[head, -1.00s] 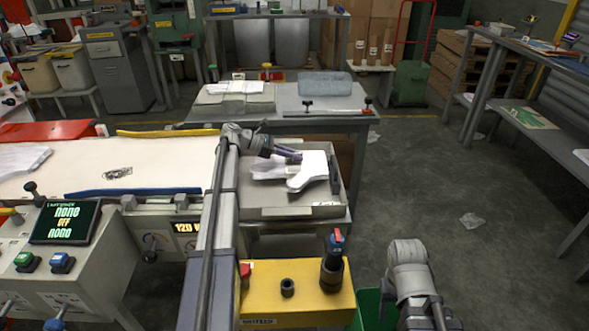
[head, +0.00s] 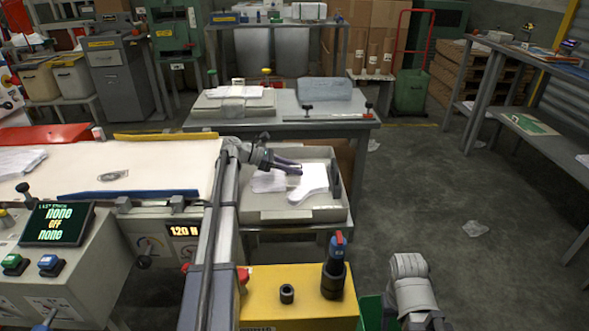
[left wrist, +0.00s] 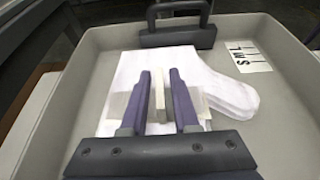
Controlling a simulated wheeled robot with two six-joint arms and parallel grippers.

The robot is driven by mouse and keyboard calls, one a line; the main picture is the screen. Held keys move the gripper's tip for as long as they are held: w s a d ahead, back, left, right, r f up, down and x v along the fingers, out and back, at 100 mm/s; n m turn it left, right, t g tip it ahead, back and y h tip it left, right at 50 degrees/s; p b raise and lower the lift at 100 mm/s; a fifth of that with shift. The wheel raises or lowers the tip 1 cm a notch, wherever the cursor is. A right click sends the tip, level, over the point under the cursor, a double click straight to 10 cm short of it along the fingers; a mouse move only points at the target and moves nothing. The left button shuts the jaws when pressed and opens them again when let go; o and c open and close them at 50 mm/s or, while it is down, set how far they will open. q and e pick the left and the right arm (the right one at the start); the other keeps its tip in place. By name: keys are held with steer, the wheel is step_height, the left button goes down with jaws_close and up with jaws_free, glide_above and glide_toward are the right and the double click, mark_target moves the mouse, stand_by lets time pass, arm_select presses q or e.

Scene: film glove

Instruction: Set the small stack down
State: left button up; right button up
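My left gripper (head: 299,168) reaches down into a grey tray (head: 300,215). In the left wrist view, its two purple fingers (left wrist: 160,76) stand on either side of a small pale stack (left wrist: 159,108), seen edge-on, and appear shut on it. White glove-shaped film (left wrist: 225,92) lies flat on the tray floor below and around the fingers; it also shows in the head view (head: 314,178). Whether the stack's lower edge touches this film is hidden. My right gripper is outside the frame; only its grey arm shows at bottom right.
The tray has raised walls and a dark handle clamp (left wrist: 178,32) at one end, with a printed label (left wrist: 245,56) inside. A white conveyor bed (head: 150,165) lies to the left. A yellow box (head: 290,305) stands in front. Another table (head: 270,128) stands behind. Floor at right is mostly clear.

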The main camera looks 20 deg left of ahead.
arm_select(q)
steer(key=shift+o, duration=0.7)
steer(key=shift+r, duration=0.3)
steer(key=p+v, duration=0.4)
steer(key=v, duration=0.6)
steer(key=shift+a+r, duration=0.15)
steer(key=shift+a, duration=0.15)
steer(key=shift+s+a+r+p, duration=0.15)
steer(key=shift+s+a+p, duration=0.25)
steer(key=shift+a, duration=0.2)
